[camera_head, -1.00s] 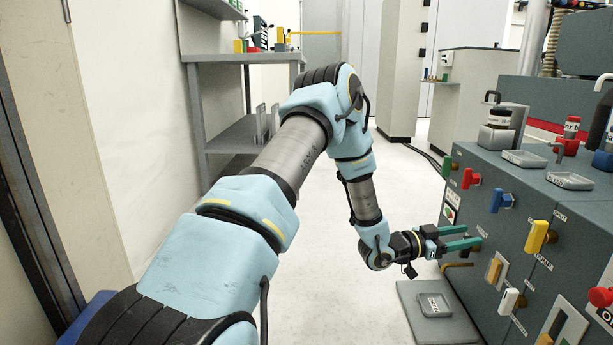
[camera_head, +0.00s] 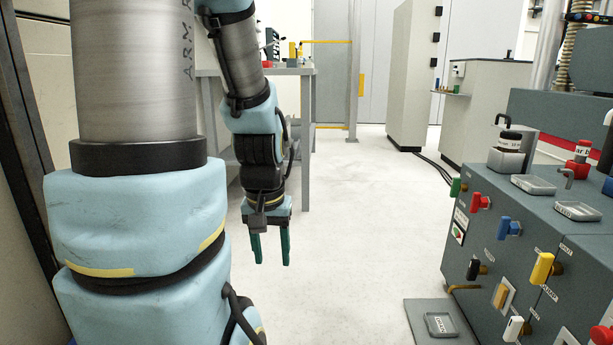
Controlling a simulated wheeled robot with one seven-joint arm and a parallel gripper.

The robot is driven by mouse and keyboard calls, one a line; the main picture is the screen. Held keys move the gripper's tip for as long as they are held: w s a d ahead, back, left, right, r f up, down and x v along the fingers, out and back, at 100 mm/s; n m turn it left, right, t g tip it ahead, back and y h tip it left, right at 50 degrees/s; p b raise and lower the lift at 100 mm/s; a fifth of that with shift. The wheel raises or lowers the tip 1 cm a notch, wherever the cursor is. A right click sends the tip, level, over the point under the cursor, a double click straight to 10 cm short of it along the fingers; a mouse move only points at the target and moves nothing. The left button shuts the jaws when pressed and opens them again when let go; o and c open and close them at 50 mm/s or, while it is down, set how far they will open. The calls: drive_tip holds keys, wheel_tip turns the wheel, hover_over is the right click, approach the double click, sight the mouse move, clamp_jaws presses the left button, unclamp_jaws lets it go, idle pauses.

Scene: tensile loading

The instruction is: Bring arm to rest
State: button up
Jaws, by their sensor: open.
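My arm (camera_head: 135,215) stands folded at the left of the head view, its links blue and grey. My gripper (camera_head: 271,250) hangs from it, pointing down, with its two green fingers apart and nothing between them. It is over open floor, to the left of the grey machine and well clear of it.
The grey machine (camera_head: 490,235) with coloured levers stands at the right. A grey plate with a small tray (camera_head: 440,324) lies low at its front. A grey bench (camera_head: 307,140) stands behind my arm. The pale floor (camera_head: 350,220) between is clear.

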wheel_tip(320, 180, up, 38)
drive_tip(key=p, duration=3.7)
drive_tip(key=shift+p, duration=0.35)
